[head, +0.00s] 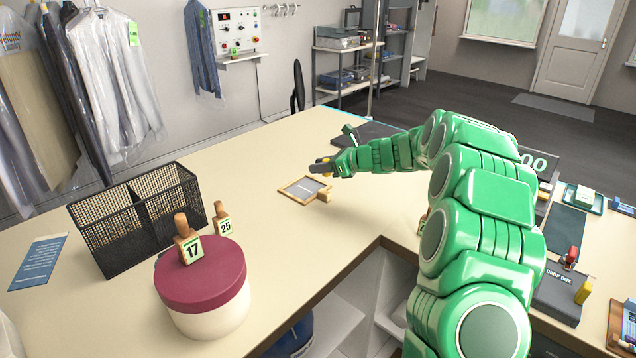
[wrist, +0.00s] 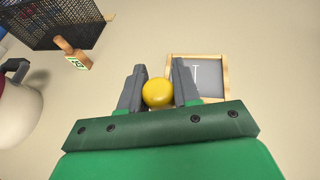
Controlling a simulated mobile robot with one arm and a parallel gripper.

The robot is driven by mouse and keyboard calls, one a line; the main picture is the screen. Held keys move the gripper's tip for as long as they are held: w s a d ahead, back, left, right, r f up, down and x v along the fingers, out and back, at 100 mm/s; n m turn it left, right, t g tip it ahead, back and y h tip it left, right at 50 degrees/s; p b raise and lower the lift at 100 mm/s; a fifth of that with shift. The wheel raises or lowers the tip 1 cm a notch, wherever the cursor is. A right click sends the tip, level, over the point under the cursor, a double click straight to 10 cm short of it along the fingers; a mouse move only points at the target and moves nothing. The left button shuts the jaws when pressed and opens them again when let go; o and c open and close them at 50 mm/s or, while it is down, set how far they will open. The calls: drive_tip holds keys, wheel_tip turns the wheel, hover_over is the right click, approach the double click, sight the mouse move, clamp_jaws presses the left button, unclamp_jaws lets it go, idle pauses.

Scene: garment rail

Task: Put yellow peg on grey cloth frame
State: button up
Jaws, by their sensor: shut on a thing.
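The yellow peg (wrist: 158,93) shows as a round yellow top between my fingers in the wrist view. My gripper (head: 320,167) is shut on it; it also shows in the wrist view (wrist: 159,88). The grey cloth frame (head: 304,190) lies flat on the counter, with a light wooden border around a grey panel. It also shows in the wrist view (wrist: 198,77), just beyond and right of the peg. A pale wooden block (head: 324,196) shows below my gripper at the frame's near right corner. I cannot tell whether it is the peg's lower part or touches the frame.
A black mesh basket (head: 135,222) stands at the left. Wooden pegs numbered 17 (head: 188,243) and 25 (head: 222,222) are near it, the 17 on a maroon-lidded round container (head: 200,275). A drop box (head: 560,292) is at right. The counter left of the frame is clear.

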hover_over(319, 190)
drive_tip(key=shift+w+a+f, duration=0.1)
drive_tip(key=shift+w+f, duration=0.05)
drive_tip(key=shift+f, duration=4.35)
drive_tip(key=shift+f, duration=0.2)
drive_tip(key=o, duration=1)
drive_tip(key=shift+o, duration=0.2)
drive_tip(key=shift+r, duration=0.15)
drive_tip(key=shift+r, duration=0.15)
drive_tip(key=v, duration=1.1)
drive_tip(key=shift+s+d, duration=0.25)
drive_tip(key=shift+d, duration=0.1)
